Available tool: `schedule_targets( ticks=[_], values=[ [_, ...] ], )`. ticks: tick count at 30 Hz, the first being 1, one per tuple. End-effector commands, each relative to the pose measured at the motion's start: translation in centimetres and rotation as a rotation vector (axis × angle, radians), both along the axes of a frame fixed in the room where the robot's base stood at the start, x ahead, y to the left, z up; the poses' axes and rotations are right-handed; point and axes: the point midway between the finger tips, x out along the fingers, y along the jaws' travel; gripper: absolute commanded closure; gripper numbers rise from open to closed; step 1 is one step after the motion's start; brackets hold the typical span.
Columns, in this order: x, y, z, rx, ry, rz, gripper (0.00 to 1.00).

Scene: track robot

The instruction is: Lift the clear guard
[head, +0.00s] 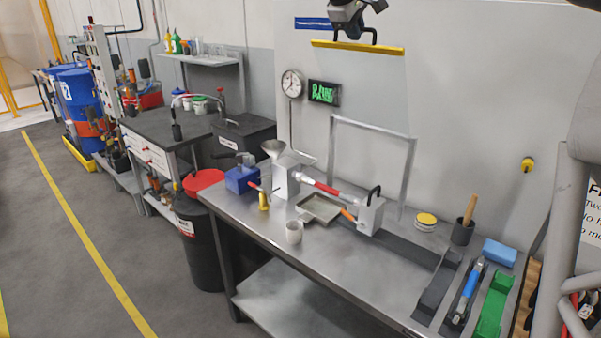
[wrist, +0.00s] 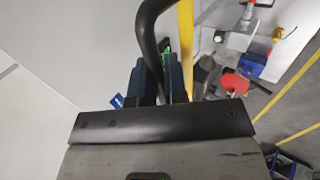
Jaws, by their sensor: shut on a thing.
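The clear guard (head: 365,85) is a see-through sheet with a yellow top edge (head: 357,47) and a black handle. It hangs in the air in front of the wall, above the bench, its lower part hard to make out. My gripper (head: 353,28) is at the top of the head view, shut on the black handle. In the wrist view the curved handle (wrist: 148,35) runs down to my fingers (wrist: 160,85), and the yellow edge (wrist: 187,55) passes beside them.
A grey metal frame (head: 411,172) stands on the steel bench (head: 270,228) below the guard. A clock (head: 292,83) and green display (head: 324,93) are on the wall.

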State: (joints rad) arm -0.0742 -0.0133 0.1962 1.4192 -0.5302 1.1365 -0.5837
Motion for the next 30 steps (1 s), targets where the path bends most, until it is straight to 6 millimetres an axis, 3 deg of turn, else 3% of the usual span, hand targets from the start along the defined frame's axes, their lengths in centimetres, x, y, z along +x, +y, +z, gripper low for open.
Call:
schedule_targets(
  ticks=[12, 30],
  values=[
    [1.5, -1.6, 1.0, 0.001, 0.001, -0.001, 0.98],
    [2.0, -2.0, 1.3, 0.0, 0.0, -0.001, 0.98]
  ],
)
